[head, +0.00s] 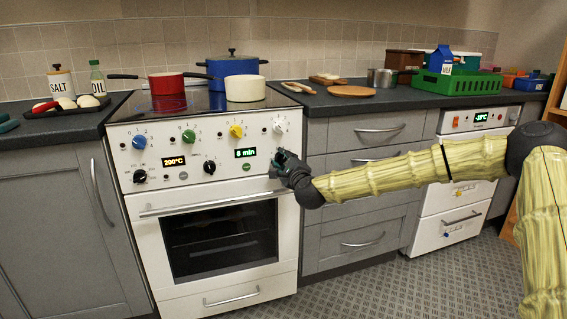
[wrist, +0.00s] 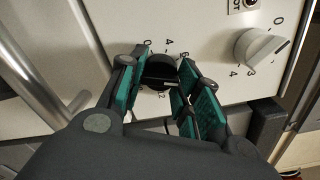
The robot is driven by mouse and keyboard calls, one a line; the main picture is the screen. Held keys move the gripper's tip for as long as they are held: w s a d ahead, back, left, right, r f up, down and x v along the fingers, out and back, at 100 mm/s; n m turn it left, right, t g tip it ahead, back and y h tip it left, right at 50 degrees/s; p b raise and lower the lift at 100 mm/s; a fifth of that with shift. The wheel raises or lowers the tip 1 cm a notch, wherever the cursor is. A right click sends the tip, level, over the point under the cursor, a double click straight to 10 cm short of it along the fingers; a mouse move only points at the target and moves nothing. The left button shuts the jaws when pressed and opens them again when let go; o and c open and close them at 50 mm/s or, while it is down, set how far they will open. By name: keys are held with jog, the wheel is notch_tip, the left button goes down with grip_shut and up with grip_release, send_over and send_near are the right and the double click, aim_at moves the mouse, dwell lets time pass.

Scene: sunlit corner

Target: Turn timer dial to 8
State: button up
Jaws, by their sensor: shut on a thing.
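The timer dial (wrist: 160,72) is a black knob on the white oven panel, with printed numbers around it in the wrist view. My gripper (wrist: 162,80) is shut on this dial, with its teal finger pads on both sides. In the head view my gripper (head: 281,160) reaches the right end of the oven panel and hides the dial. The green timer display (head: 246,153) beside it reads "8 min".
A white knob (head: 279,126) sits above my gripper and also shows in the wrist view (wrist: 258,48). The oven door handle (head: 205,206) runs below. Red (head: 168,82) and cream (head: 245,88) pots stand on the hob. The floor in front is clear.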

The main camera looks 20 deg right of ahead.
jog(key=shift+d, duration=0.1)
jog(key=o, duration=1.1)
jog(key=shift+c, duration=0.2)
jog(key=shift+s, duration=0.15)
jog(key=s, duration=1.1)
jog(key=shift+s+d, duration=0.2)
jog(key=shift+s, duration=0.15)
